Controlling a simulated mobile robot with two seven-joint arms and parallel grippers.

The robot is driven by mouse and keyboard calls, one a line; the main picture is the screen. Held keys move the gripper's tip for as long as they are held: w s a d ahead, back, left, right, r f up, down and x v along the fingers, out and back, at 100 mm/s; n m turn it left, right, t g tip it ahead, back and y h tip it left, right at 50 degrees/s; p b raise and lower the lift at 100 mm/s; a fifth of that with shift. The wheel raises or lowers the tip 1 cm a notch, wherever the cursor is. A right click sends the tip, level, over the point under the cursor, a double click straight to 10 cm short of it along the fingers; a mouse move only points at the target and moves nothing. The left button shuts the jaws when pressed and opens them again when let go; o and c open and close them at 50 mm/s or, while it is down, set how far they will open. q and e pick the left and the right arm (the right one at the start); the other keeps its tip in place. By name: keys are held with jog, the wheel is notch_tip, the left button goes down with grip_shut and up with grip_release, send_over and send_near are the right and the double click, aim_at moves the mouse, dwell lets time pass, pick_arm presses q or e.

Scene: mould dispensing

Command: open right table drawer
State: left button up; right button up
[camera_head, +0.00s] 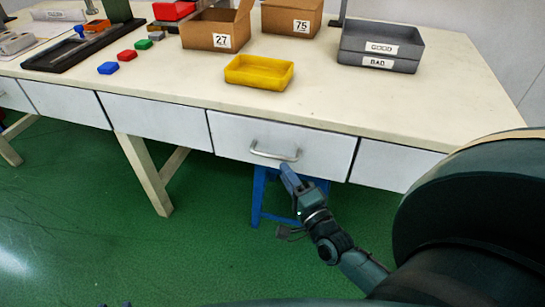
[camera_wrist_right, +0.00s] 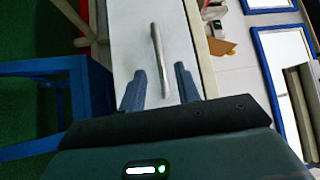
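The right table drawer (camera_head: 325,150) is a white front under the tabletop and looks shut, flush with its neighbours. Its silver bar handle (camera_head: 275,154) is on the front. My right gripper (camera_head: 288,178) is just below the handle in the head view. In the right wrist view my right gripper (camera_wrist_right: 160,78) is open, its two blue-grey fingers apart. The handle (camera_wrist_right: 157,50) appears between the fingers, with one end reaching down between them; I cannot tell whether it touches either finger. The drawer front (camera_wrist_right: 133,35) fills the area behind. My left gripper is not in view.
A blue stool (camera_head: 258,195) stands under the drawer, close to my right gripper. On the tabletop (camera_head: 455,100) are a yellow tray (camera_head: 258,82), cardboard boxes (camera_head: 213,41) and grey bins (camera_head: 380,50). Green floor (camera_head: 80,200) in front is mostly clear.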

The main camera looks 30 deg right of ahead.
aim_at(273, 156)
jog(key=w, duration=0.5)
jog(key=w+r, duration=0.1)
jog(key=w, duration=0.1)
jog(key=shift+w+d+b, duration=0.2)
jog(key=shift+d+b, duration=0.05)
jog(key=shift+b, duration=0.15)
jog(key=shift+c, duration=0.4)
grip_shut()
